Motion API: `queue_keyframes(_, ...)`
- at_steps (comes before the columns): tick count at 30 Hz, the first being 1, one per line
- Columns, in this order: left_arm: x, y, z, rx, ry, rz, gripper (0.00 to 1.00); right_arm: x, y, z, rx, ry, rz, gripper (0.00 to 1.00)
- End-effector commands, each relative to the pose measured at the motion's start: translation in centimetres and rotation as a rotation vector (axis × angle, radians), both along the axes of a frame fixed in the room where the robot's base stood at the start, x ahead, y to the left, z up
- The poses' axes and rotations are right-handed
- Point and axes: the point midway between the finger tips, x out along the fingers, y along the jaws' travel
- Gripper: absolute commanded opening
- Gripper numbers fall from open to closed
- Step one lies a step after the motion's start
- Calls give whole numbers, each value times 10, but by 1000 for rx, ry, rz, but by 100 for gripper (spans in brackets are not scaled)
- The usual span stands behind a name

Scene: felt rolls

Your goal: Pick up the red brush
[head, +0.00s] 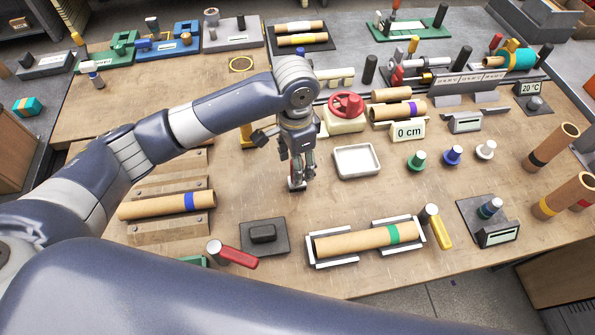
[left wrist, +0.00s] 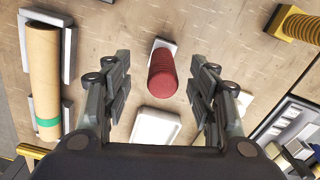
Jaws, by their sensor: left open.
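The red brush (left wrist: 162,72) shows in the left wrist view as an upright red cylinder with a pale flat part beside its base. It stands between the two open fingers of my left gripper (left wrist: 160,92), with a gap on each side. In the head view my left gripper (head: 297,182) points down over the middle of the table and hides most of the brush. I cannot tell how far above the brush the fingertips are. My right gripper is not in view.
A white tray (head: 357,162) stands right of my left gripper. A roll with a green band (head: 365,240) lies in a cradle in front. A dark pad (head: 264,236) and a red-handled tool (head: 237,257) lie front left. A red-wheeled device (head: 345,112) stands behind.

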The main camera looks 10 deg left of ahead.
Motion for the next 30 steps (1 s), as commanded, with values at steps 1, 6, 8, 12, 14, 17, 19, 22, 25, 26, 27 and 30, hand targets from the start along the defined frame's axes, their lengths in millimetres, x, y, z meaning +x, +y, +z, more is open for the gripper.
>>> queue_keyframes(1, 0, 0, -5, 1, 1, 1, 54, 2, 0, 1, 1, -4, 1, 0)
queue_keyframes(6, 0, 0, -17, 1, 1, 1, 54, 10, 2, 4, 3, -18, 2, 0)
queue_keyframes(8, 0, 0, -24, 2, 3, 0, 54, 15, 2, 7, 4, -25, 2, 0)
queue_keyframes(12, 2, 0, -46, 2, 2, 1, 54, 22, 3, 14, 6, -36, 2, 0)
queue_keyframes(14, 2, 0, -54, 2, 1, 1, 54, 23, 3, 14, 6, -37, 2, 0)
queue_keyframes(17, 3, 0, -62, 1, -2, 0, 54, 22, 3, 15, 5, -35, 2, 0)
queue_keyframes(19, 3, 0, -64, 1, -3, -1, 54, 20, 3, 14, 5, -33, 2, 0)
queue_keyframes(22, 3, 0, -64, 1, -3, -1, 54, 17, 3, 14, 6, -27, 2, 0)
queue_keyframes(25, 3, 0, -64, 1, -3, -1, 47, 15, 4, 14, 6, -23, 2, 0)
queue_keyframes(26, 3, 0, -64, 1, -3, -1, 40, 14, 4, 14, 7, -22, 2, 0)
queue_keyframes(27, 3, 0, -64, 1, -3, -1, 31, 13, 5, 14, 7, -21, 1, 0)
queue_keyframes(30, 3, 0, -64, 0, -2, -1, 13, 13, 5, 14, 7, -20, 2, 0)
